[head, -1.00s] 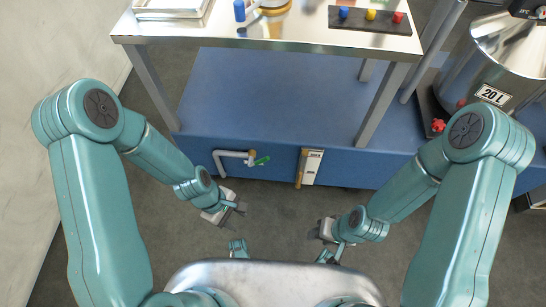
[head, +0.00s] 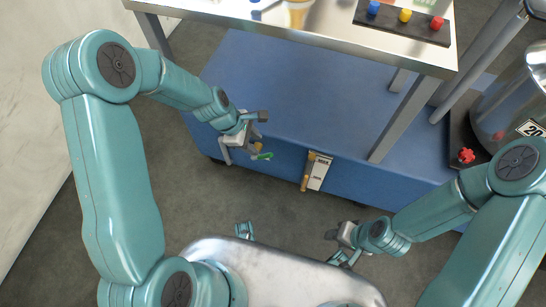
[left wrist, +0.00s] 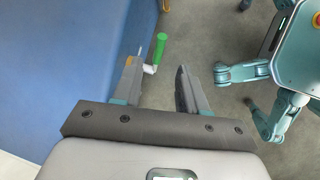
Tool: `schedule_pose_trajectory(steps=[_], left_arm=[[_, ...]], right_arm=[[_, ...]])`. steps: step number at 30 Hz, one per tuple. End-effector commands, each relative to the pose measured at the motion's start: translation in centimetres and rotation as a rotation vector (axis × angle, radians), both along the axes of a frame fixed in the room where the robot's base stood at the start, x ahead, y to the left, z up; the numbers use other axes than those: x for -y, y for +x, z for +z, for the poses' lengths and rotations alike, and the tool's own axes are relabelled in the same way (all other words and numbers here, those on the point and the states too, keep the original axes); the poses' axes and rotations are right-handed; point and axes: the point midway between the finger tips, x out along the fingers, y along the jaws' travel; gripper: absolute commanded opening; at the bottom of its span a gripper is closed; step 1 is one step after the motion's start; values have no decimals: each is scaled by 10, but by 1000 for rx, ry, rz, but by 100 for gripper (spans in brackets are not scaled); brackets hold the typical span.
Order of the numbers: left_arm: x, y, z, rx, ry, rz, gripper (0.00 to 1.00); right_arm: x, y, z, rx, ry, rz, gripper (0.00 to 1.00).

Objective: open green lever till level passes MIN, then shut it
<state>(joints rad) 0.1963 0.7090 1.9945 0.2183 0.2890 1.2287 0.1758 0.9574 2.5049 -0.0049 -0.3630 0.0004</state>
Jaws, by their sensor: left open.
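The green lever (head: 262,156) sits on the end of a grey pipe on the blue front panel. It also shows in the left wrist view (left wrist: 160,45), beyond the fingertips and roughly in line with the gap between them. My left gripper (head: 254,124) is open and empty, just above the lever and covering part of the pipe (head: 225,152). The level gauge (head: 317,171), a white plate with a yellow-brown tube at its left, is on the panel right of the lever; its marks are too small to read. My right gripper (head: 345,240) is low at the right, its jaws unclear.
The blue cabinet (head: 290,95) stands under a steel table (head: 330,42) with a row of blue, yellow and red buttons (head: 404,20). A table leg (head: 400,120) comes down right of the gauge. A steel tank (head: 510,105) stands at the right. Floor in front is open.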

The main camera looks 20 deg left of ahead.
Motion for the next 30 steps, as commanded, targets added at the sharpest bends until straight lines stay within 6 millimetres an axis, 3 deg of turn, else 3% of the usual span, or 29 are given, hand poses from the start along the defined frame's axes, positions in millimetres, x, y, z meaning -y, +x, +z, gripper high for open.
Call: schedule_pose_trajectory(steps=[1,6,15,28,29,30], left_arm=[[5,1,-18,-2,0,-3,42],[21,9,-56,-2,0,-4,42],[44,20,-105,1,1,-4,42],[50,24,-114,1,0,-3,42],[50,24,-114,1,0,-3,39],[50,24,-114,1,0,-3,26]], right_arm=[[0,0,-10,0,0,0,43],[0,0,-26,0,0,0,43],[0,0,-47,1,0,-1,43],[1,1,-49,2,0,-4,43],[1,1,-49,2,0,-4,43],[1,1,-49,2,0,-4,43]])
